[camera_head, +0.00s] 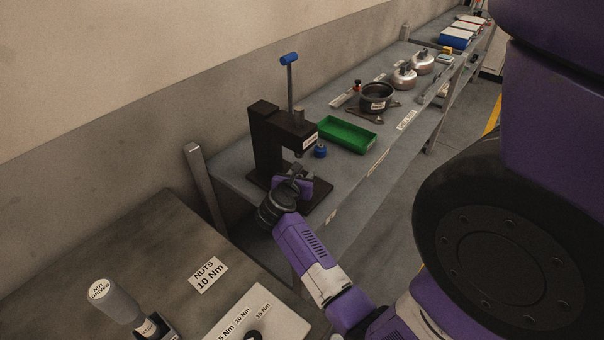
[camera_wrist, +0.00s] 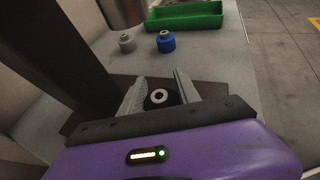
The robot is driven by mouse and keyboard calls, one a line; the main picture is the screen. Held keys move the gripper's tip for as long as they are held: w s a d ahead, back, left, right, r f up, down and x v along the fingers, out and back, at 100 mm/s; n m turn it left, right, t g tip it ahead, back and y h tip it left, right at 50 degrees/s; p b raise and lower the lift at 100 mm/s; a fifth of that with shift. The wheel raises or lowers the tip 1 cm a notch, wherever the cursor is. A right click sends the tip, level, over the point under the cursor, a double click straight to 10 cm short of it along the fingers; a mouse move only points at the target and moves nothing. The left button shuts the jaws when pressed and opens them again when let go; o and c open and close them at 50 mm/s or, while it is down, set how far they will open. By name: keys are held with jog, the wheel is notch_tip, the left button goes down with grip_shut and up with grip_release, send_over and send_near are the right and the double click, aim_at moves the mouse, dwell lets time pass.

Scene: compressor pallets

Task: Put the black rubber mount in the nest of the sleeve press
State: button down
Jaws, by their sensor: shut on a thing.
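The black rubber mount (camera_wrist: 158,97), with a pale centre ring, sits between the two grey fingers of my gripper (camera_wrist: 158,80) in the wrist view. My gripper (camera_head: 297,171) is shut on it, low over the base of the sleeve press (camera_head: 266,135), under the overhanging head. The press ram (camera_wrist: 122,12) shows at the top of the wrist view, its base plate (camera_wrist: 218,106) around the fingers. The nest cannot be made out; my gripper and the mount cover that part. I cannot tell whether the mount touches the base.
A blue mount (camera_wrist: 166,42) and a grey mount (camera_wrist: 126,43) stand on the bench beyond the press. A green tray (camera_head: 340,121) lies behind them. The press lever (camera_head: 289,60) stands upright.

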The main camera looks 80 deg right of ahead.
jog(key=shift+f, duration=0.2)
jog(key=c, duration=0.9)
grip_release()
jog(key=shift+o, duration=0.2)
